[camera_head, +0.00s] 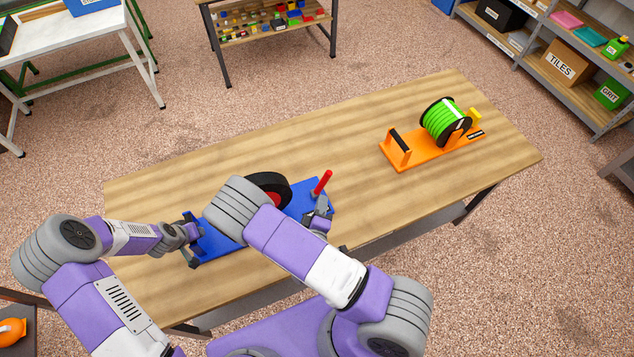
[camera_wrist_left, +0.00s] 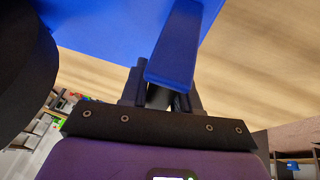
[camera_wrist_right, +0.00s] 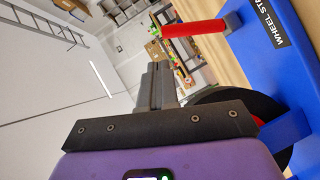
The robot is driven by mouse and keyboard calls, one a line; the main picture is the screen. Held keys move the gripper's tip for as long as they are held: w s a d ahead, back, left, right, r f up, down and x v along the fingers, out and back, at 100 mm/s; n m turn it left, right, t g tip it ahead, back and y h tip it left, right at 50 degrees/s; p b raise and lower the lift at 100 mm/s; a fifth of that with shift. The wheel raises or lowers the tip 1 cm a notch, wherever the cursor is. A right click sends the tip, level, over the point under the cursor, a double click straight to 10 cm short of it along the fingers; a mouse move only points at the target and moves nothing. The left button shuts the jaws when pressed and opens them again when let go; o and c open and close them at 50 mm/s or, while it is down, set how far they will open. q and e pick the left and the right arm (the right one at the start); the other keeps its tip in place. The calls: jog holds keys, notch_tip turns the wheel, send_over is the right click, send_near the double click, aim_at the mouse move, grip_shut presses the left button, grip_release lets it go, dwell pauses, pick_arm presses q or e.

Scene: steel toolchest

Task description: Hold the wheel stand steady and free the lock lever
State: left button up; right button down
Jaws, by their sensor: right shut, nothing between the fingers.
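The blue wheel stand (camera_head: 218,246) lies on the table, with a black wheel with a red hub (camera_head: 270,188) on it, partly hidden by my right arm. The red lock lever (camera_head: 322,182) stands up at the stand's right end, tilted; it also shows in the right wrist view (camera_wrist_right: 195,29).
An orange stand (camera_head: 425,154) with a green reel (camera_head: 446,121) stands at the table's far right. The wooden table (camera_head: 240,150) is clear behind the blue stand and between the two stands. Shelves and other benches stand well away.

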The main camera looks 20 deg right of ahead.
pick_arm(q)
jog(key=o, duration=0.5)
jog(key=shift+f, duration=0.15)
jog(key=shift+s, duration=0.1)
jog(key=shift+a, duration=0.1)
jog(key=shift+r, duration=0.35)
jog(key=v, duration=1.1)
jog(key=shift+s, duration=0.15)
jog(key=shift+s+r, duration=0.1)
